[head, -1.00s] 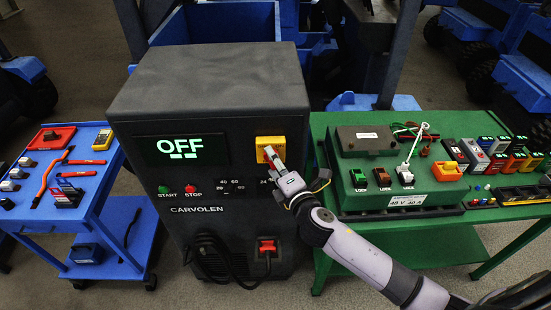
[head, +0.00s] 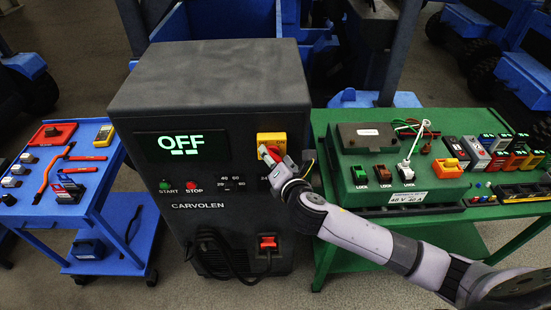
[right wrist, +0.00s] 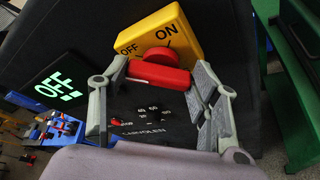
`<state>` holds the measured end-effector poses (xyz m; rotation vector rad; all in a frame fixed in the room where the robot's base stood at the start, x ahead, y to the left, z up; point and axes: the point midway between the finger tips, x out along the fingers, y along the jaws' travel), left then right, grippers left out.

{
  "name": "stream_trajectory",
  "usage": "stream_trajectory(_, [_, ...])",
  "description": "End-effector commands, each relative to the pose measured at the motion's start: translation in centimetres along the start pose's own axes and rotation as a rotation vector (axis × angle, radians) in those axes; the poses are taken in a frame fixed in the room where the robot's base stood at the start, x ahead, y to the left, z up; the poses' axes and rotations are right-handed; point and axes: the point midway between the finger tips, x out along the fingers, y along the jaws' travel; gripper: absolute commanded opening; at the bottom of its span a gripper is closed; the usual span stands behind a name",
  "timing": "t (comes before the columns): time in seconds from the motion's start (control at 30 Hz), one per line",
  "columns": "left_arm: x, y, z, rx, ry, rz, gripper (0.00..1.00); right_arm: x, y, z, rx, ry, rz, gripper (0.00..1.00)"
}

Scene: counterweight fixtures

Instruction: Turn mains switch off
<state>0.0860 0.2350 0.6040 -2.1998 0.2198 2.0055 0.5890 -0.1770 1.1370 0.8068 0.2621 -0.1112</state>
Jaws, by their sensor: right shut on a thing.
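The mains switch is a yellow plate (head: 272,138) with a red rotary handle (head: 268,153), at the upper right of the dark cabinet's front. In the right wrist view the yellow plate (right wrist: 150,38) carries the words OFF and ON, and the red handle (right wrist: 160,76) stands out from it. My right gripper (right wrist: 158,80) has one finger at each end of the handle and is shut on it. In the head view my right gripper (head: 277,163) partly covers the handle and plate. My left gripper is not in view.
The cabinet (head: 210,85) has a display (head: 181,146) reading OFF, START and STOP buttons and a red-and-black plug (head: 268,244) lower down. A blue cart (head: 110,185) with tools stands left. A green bench (head: 500,212) with a switch box (head: 375,188) stands close on the right.

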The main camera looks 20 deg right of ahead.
Motion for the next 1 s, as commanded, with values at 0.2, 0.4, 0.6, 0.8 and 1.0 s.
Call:
stream_trajectory(0.2, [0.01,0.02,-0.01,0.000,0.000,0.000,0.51,-0.02,-0.15,-0.18,-0.005,0.004,-0.004,0.29])
stream_trajectory(0.4, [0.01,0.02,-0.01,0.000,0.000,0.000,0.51,-0.02,-0.16,-0.17,-0.005,0.003,-0.004,0.60])
stream_trajectory(0.6, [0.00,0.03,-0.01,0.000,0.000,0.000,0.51,-0.01,-0.10,-0.09,-0.004,0.002,-0.003,0.74])
stream_trajectory(0.8, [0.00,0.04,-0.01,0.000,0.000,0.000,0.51,-0.01,-0.05,-0.04,-0.003,0.001,-0.001,0.77])
stream_trajectory(1.0, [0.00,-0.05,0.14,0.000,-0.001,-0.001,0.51,-0.26,-0.04,-0.03,-0.002,0.001,-0.001,0.77])
